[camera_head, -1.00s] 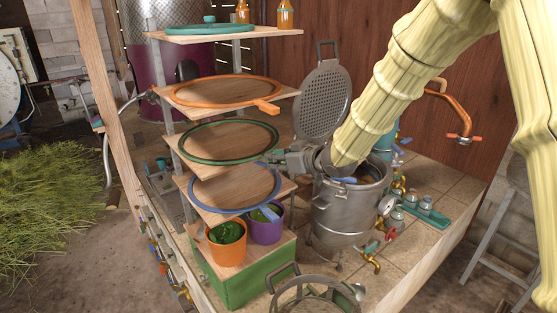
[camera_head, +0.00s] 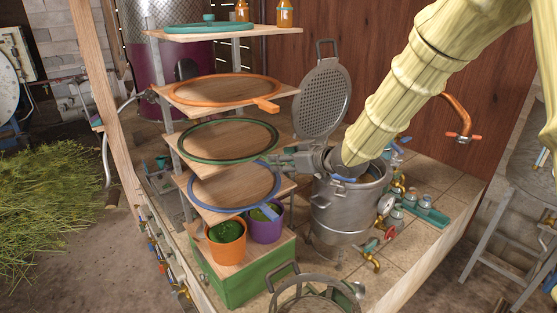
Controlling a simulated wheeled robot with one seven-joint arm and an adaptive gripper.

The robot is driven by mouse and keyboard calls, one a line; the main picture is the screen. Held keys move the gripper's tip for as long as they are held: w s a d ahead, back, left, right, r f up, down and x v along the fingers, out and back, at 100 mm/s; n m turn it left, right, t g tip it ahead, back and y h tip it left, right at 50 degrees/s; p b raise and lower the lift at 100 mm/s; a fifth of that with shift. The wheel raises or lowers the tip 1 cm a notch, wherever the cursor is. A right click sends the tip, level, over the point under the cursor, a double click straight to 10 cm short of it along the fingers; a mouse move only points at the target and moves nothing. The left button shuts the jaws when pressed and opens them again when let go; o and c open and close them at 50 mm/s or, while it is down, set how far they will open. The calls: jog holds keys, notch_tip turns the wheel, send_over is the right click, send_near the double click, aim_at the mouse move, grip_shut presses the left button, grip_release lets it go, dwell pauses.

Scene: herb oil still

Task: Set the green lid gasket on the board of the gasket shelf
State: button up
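The green lid gasket (camera_head: 182,146) is a thin dark green ring. It lies over a wooden board (camera_head: 228,142) in the middle of the shelf stack, about flat and near the board's edges. From this angle I cannot tell whether it touches the board all round. My gripper (camera_head: 277,160) is at the right edge of that board, beside the ring's right side, and points left. Its fingertips are small and partly lost against the board and ring, so I cannot tell whether it is open or shut, or touching the gasket.
An orange gasket (camera_head: 190,98) lies on the board above, and a blue gasket (camera_head: 194,196) on the board below. The steel still pot (camera_head: 338,217) with its raised perforated lid (camera_head: 322,103) stands close right of the shelf. An orange pot (camera_head: 226,252) and purple pot (camera_head: 266,229) stand below.

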jog(key=v, duration=0.9)
jog(key=shift+s, duration=0.1)
dwell(0.3)
